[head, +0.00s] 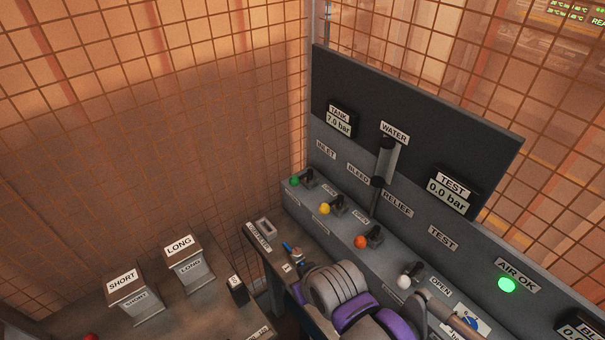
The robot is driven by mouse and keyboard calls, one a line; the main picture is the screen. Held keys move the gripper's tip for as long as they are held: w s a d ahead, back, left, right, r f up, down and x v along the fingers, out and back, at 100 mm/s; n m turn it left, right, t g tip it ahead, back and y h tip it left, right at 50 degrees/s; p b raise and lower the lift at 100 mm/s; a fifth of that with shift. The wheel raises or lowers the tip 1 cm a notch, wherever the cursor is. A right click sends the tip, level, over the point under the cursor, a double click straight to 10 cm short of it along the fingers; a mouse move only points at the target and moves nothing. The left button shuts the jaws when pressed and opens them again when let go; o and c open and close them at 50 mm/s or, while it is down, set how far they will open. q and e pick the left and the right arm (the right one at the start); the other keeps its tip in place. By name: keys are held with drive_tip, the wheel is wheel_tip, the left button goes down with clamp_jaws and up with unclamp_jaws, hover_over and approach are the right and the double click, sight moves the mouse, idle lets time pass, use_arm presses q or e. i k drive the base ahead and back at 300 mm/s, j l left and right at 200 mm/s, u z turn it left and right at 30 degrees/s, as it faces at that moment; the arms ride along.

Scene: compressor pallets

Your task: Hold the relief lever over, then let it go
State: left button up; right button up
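The relief lever (361,242) has an orange ball knob on a dark mount and sits on the sloping grey panel below the RELIEF label (398,204). Its knob points to the lower left, much like those of the levers beside it. Purple and grey links of my own arm rise from the bottom edge just in front of the panel. I cannot make out fingertips of either gripper, and nothing is seen touching the orange knob.
Green (294,181), yellow (325,208) and white (404,282) knobs share the panel. The TANK display (339,122) reads 7.0 bar, the TEST display (449,190) 0.0 bar. A green AIR OK lamp (507,285) is lit. SHORT (131,290) and LONG (188,262) blocks stand left.

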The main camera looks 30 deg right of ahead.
sight(360, 242)
drive_tip(key=z, duration=0.4)
drive_tip(key=k+j+z, duration=0.1)
drive_tip(key=z, duration=0.75)
drive_tip(key=k+z, duration=0.1)
drive_tip(key=z, duration=0.35)
drive_tip(key=i, duration=0.25)
